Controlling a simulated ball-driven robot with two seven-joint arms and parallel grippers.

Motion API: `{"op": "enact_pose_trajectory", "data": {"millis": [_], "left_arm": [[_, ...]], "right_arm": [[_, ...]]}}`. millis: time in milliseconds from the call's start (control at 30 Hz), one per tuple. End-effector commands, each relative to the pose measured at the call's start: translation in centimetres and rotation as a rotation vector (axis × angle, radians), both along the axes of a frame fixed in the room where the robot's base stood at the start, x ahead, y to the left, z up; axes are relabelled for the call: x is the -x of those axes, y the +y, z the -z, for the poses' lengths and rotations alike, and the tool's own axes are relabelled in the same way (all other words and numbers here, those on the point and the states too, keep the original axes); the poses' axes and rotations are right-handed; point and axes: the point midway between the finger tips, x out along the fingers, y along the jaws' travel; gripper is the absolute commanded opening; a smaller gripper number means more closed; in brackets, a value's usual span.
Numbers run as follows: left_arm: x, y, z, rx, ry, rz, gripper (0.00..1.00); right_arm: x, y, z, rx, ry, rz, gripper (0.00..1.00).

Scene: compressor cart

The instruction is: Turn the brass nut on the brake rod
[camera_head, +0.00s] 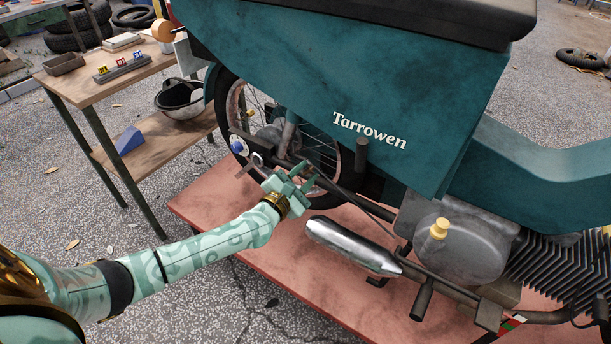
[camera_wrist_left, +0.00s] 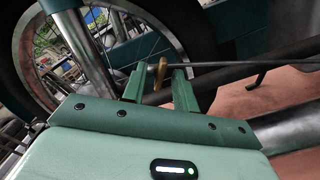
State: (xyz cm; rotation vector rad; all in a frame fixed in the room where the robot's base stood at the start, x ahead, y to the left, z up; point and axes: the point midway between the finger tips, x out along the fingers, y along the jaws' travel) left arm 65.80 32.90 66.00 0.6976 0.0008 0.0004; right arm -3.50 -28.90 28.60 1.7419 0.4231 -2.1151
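The brass nut (camera_wrist_left: 161,73) shows in the left wrist view as a small golden piece at the end of the thin dark brake rod (camera_wrist_left: 235,65). My left gripper (camera_wrist_left: 158,82) is open, with its two green fingers apart on either side of the nut. A gap shows beside the nut, so the fingers do not look closed on it. In the head view my left gripper (camera_head: 303,177) is at the rear wheel, beside the lower frame. I cannot make out the nut there. My right gripper is not in view.
The teal motorcycle body (camera_head: 290,65) stands on a red platform (camera_head: 215,205). A chrome silencer (camera_head: 350,245) lies right of my left gripper. The rear wheel (camera_wrist_left: 38,70) is close behind the fingers. A wooden workbench (camera_head: 90,90) stands at the left. Open pavement lies between bench and platform.

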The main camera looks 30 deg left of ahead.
Motion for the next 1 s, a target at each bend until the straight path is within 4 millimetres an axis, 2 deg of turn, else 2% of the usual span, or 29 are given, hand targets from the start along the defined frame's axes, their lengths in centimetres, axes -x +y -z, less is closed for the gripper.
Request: {"op": "enact_pose_trajectory", "data": {"millis": [167, 300, 667, 800, 1000], "left_arm": [[0.0, 0.0, 0.0, 0.0, 0.0, 0.0, 0.29], [0.0, 0.0, 0.0, 0.0, 0.0, 0.0, 0.0], [0.1, 0.0, -0.1, -0.033, 0.0, 0.001, 0.0], [0.1, -0.1, -0.2, -0.094, 0.0, 0.001, 0.0], [0.1, -0.1, -0.2, -0.242, 0.001, 0.001, 0.0]], "right_arm": [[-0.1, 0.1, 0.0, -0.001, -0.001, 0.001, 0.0], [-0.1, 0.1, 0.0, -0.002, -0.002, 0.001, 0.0], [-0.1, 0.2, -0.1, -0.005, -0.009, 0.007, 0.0], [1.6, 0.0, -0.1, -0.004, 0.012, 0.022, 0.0], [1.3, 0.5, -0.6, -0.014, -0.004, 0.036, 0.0]]}}
